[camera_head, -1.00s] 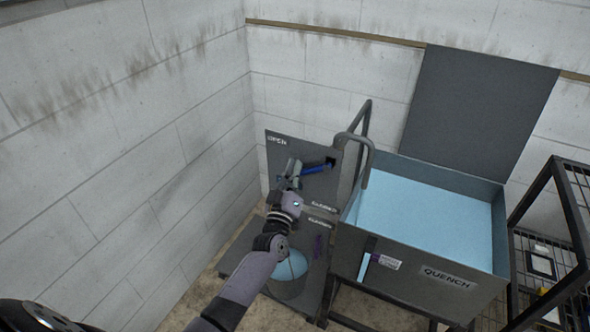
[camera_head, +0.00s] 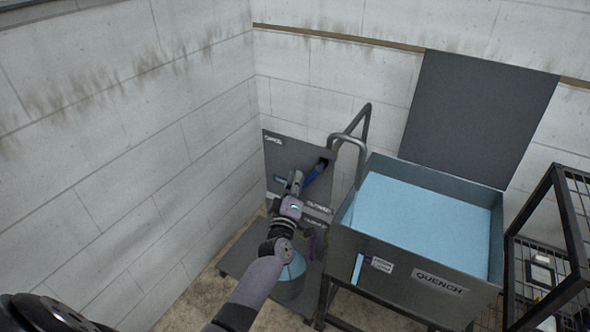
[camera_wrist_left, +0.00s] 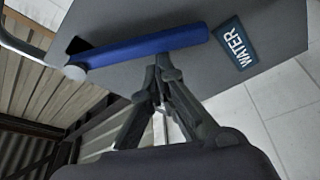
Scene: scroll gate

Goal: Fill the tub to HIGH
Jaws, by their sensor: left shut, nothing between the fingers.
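The QUENCH tub (camera_head: 415,278) stands right of centre with light blue water (camera_head: 425,218) over a wide area below its rim. A sight gauge (camera_head: 358,268) on its front shows light blue; the label (camera_head: 382,264) beside it is unreadable. A blue lever (camera_head: 317,171) on the grey panel (camera_head: 283,158) slopes down to the left from its pivot. In the left wrist view the blue lever (camera_wrist_left: 150,47) lies beside a WATER label (camera_wrist_left: 228,57). My left gripper (camera_head: 295,180) is shut and empty, its tips at the lever's edge; I cannot tell whether they touch. My right gripper is not in view.
A bent grey pipe (camera_head: 347,139) reaches over the tub's left rim. A purple handle (camera_head: 319,243) is on the lower panel. A black wire rack (camera_head: 550,235) stands at the right.

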